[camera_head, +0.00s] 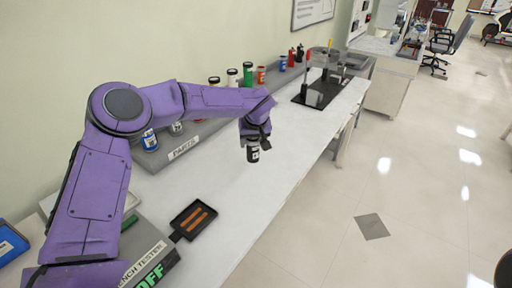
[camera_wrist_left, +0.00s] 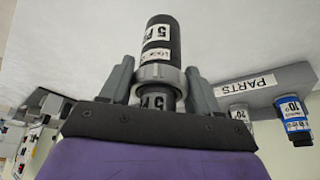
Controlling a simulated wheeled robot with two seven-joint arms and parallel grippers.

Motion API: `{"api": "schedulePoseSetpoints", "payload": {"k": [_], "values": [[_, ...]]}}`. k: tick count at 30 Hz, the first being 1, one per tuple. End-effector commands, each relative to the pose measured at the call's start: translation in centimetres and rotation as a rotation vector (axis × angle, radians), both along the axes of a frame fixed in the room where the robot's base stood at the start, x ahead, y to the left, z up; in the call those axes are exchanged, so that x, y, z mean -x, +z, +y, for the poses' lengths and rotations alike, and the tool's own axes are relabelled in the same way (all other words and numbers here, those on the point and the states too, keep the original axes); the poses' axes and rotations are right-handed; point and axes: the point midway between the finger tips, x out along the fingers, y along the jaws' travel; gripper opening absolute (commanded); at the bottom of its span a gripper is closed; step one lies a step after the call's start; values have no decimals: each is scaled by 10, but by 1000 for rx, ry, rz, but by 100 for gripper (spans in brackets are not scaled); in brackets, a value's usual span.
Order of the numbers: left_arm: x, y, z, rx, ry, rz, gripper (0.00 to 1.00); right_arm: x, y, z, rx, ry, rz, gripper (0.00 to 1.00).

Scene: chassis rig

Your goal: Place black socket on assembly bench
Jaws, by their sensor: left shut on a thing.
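The black socket (camera_head: 253,152) has a white label and hangs upright below my left gripper (camera_head: 252,133) over the white bench top in the head view. In the left wrist view the black socket (camera_wrist_left: 161,50), with a grey ring and white labels, sits between the two fingers of my left gripper (camera_wrist_left: 158,85), which is shut on it. The assembly bench (camera_head: 232,190) is a long white table running away from me. A gap between the socket and the bench is hard to judge. My right gripper is not seen.
A grey parts shelf (camera_head: 183,148) with several coloured containers runs along the wall. A black tray (camera_head: 181,222) with two orange-brown strips lies near the front. A black plate with a fixture (camera_head: 319,92) stands farther along. The bench between them is clear.

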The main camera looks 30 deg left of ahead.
Motion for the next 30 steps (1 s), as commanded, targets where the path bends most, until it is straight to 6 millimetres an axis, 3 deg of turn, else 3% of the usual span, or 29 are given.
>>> {"api": "schedulePoseSetpoints", "payload": {"k": [6, 10, 15, 25, 26, 27, 28, 30], "values": [[-21, -23, 5, 0, 1, -2, 21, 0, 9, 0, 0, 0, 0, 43], [-28, -33, 7, -2, 1, -1, 21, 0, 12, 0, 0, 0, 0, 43], [-28, -61, 6, -1, -1, -1, 21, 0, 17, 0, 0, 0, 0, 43], [-28, -66, 7, 0, -1, -3, 21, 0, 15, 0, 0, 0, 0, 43], [-28, -66, 7, 0, 0, -2, 68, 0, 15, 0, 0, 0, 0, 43], [-28, -66, 7, 0, 0, -2, 81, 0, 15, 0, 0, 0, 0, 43], [-28, -66, 7, 0, 0, -2, 87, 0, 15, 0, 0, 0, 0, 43], [-28, -66, 7, 0, 0, -2, 87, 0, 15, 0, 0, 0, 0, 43]]}}
